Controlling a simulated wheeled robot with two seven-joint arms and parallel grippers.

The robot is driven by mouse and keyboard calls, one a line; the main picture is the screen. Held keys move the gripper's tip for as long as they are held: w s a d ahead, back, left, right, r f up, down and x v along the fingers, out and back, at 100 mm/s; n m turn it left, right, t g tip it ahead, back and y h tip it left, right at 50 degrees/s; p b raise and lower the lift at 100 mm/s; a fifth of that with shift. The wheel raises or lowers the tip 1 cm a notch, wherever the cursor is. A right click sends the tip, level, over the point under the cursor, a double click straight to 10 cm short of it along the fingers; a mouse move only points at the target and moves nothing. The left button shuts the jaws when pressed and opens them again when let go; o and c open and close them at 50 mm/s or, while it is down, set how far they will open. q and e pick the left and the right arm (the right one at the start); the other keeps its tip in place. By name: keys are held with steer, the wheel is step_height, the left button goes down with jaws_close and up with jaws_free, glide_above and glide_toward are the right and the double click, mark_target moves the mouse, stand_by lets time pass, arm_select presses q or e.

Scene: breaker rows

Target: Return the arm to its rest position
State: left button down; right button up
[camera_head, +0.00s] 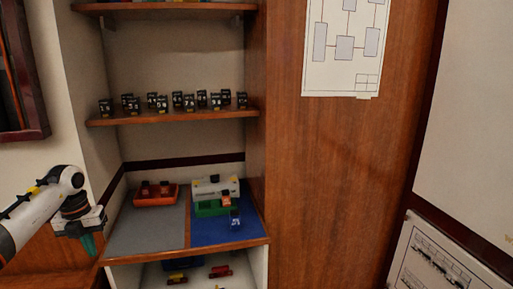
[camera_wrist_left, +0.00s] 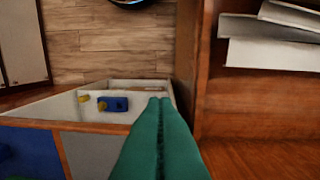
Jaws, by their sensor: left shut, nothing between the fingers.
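My left arm comes in from the left in the head view. Its gripper (camera_head: 90,244) points down, just left of the shelf with the grey and blue mats. In the left wrist view the green fingers (camera_wrist_left: 160,135) lie together with nothing between them. The gripper holds nothing and appears apart from the objects on the shelf. My right gripper is in neither view.
The shelf has a grey mat (camera_head: 147,232) and a blue mat (camera_head: 212,238). An orange tray (camera_head: 155,199), a green block (camera_head: 210,209) and a white block (camera_head: 208,188) stand there. Several black breakers (camera_head: 163,103) line the shelf above. An open compartment (camera_head: 150,274) lies below.

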arm_select(q)
steer(key=w+d+f+n+t+h, duration=0.3)
steer(key=d+f+h, duration=0.7)
steer(key=d+f, duration=1.05)
steer(key=s+d+f+n+t, duration=0.1)
steer(key=s+f+n+t, duration=0.15)
steer(key=f+n, duration=0.3)
steer(key=s+d+f+n+t, duration=0.1)
steer(key=s+f+n+t, duration=0.1)
steer(key=f+n+t, duration=0.3)
steer(key=s+a+f+n+g+y, duration=0.1)
steer(key=s+a+f+n+y, duration=0.2)
steer(key=s+f, duration=0.45)
steer(key=s+a+f+n+g+y, duration=0.1)
steer(key=s+f+n+y, duration=0.2)
steer(key=s+f+n, duration=0.35)
steer(key=s+a+f+n+y, duration=0.1)
steer(key=s+f+n+y, duration=0.15)
steer(key=s+f, duration=0.6)
steer(key=s+f+n+g+y, duration=0.1)
steer(key=s+f+g, duration=0.3)
steer(key=s, duration=1)
steer(key=s+d+f+n+g+y, duration=0.1)
steer(key=s+f+n+g, duration=0.2)
steer(key=s, duration=1.1)
steer(key=shift+s+f+n+g, duration=0.15)
steer(key=shift+f+n+g, duration=0.2)
steer(key=shift+f+n, duration=0.4)
